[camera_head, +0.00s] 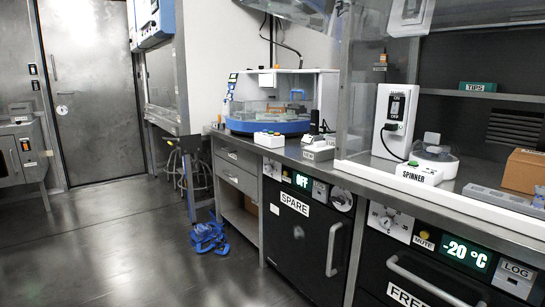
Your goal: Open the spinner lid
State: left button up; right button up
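The spinner (437,168) is a small, pale, round device. It stands on the right-hand bench, behind a white label block reading SPINNER (413,176). A clear, rounded lid (434,152) seems to cover its top. The lid looks down, but it is small and see-through, so I cannot be sure. Neither of my grippers is in view.
A tall white socket box (395,122) with a black plug stands left of the spinner. A cardboard box (524,171) and a grey rack (497,196) are to its right. A blue-based machine (268,126) is farther back. Open floor (120,250) lies at left.

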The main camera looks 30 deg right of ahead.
aim_at(433, 138)
jog(key=i+z, duration=0.45)
jog(key=i+j+z, duration=0.2)
jog(key=i+z, duration=0.25)
jog(key=i, duration=0.15)
jog(key=i+j+z, duration=0.45)
jog(key=i+l, duration=0.05)
jog(key=i, duration=0.05)
